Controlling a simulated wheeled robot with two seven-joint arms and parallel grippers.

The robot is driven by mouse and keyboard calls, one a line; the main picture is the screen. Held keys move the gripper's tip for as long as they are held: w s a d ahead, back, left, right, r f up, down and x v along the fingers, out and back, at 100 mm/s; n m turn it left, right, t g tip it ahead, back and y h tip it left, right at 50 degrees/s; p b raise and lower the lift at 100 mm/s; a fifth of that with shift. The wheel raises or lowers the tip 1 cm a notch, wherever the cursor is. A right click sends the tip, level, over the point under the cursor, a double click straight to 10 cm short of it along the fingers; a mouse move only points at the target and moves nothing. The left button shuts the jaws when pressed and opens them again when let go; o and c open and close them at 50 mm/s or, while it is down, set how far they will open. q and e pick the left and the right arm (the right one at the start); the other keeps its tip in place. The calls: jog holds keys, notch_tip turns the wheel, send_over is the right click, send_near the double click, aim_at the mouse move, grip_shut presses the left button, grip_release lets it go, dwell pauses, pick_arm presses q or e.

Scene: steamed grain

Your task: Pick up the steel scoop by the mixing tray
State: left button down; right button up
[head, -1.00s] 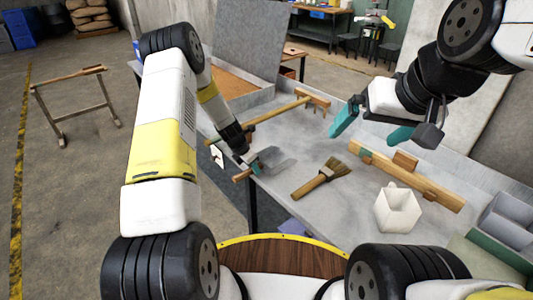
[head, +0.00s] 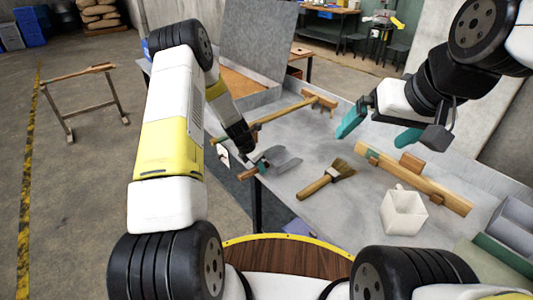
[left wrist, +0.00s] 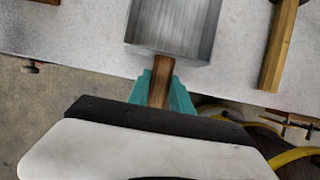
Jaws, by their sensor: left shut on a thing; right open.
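The steel scoop (head: 284,158) has a grey metal pan and a short wooden handle. In the left wrist view its pan (left wrist: 172,28) is at the top centre, over the table's edge. My left gripper (head: 257,170) is shut on the wooden handle; its teal fingers (left wrist: 160,92) sit on both sides of the handle. Whether the pan touches the table top is hard to tell. My right gripper (head: 380,128) is open and empty, above the table at the right. The mixing tray (head: 266,99), with brown-orange contents, lies at the table's far left.
A wooden rake (head: 320,99) lies on the grey table (head: 310,205) behind the scoop. A brush (head: 328,178) lies to its right. A white jug (head: 403,212), a wooden levelling bar (head: 430,188) and grey bins (head: 510,222) are further right.

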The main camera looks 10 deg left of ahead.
pick_arm(q)
jog(key=shift+r, duration=0.45)
notch_tip(320, 180, up, 2)
jog(key=shift+r, duration=0.2)
jog(key=s+d, duration=0.3)
jog(key=s, duration=0.4)
jog(key=s+d+r, duration=0.1)
jog(key=s+d, duration=0.3)
jog(key=s, duration=0.3)
jog(key=shift+s+r, duration=0.15)
jog(key=shift+s, duration=0.1)
dwell(0.6)
jog(key=c, duration=1.9)
grip_release()
jog(key=shift+c, duration=0.2)
grip_shut()
